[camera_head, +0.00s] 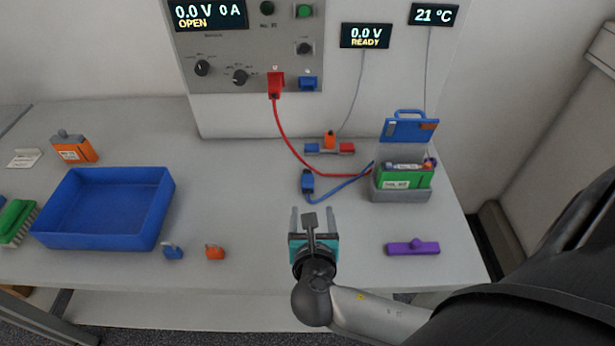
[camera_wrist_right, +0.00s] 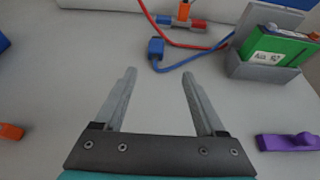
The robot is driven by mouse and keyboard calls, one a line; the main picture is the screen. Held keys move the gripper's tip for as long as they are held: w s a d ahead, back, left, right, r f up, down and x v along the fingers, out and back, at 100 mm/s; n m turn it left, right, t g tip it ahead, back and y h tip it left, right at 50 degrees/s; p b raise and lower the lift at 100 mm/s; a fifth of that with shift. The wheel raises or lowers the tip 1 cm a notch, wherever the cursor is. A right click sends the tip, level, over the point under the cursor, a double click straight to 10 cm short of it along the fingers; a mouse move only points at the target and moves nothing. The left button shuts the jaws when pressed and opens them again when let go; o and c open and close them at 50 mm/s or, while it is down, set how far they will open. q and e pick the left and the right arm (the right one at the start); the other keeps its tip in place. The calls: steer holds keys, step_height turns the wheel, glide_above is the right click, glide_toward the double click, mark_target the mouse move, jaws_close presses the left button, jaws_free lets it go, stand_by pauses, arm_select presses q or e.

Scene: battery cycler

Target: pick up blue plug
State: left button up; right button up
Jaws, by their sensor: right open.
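The blue plug (camera_head: 308,182) lies on the table at the end of a blue cable (camera_head: 342,188) that runs right to the battery holder. In the right wrist view the blue plug (camera_wrist_right: 156,47) is ahead of my fingers, a little left of the middle between them. My right gripper (camera_head: 313,212) is open and empty above the table, on the near side of the plug and apart from it. It also shows open in the right wrist view (camera_wrist_right: 158,88). My left gripper is not in view.
The green battery (camera_head: 405,179) sits in a grey holder (camera_head: 402,195) to the right. A red cable (camera_head: 288,137) runs from the panel's red plug (camera_head: 276,83). A purple object (camera_head: 412,247) lies front right; a blue tray (camera_head: 105,240) stands left. A red-and-blue piece (camera_head: 330,148) lies behind the plug.

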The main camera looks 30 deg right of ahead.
steer(key=b, duration=0.1)
glide_toward(308, 187)
steer(key=x, duration=0.4)
steer(key=shift+d+f, duration=0.25)
steer(key=shift+d, duration=0.15)
steer(key=shift+b+x, duration=0.35)
steer(key=shift+x, duration=0.5)
steer(key=x, duration=0.1)
steer(key=b+x, duration=0.1)
steer(key=x, duration=0.1)
steer(key=shift+w+a, duration=0.2)
steer(key=shift+w, duration=0.25)
steer(key=shift+w+d+f, duration=0.1)
steer(key=shift+w+d, duration=0.1)
steer(key=shift+w, duration=0.05)
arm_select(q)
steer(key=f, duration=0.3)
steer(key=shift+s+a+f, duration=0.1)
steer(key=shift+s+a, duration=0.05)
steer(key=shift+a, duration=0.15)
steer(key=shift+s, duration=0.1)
arm_select(e)
jaws_close()
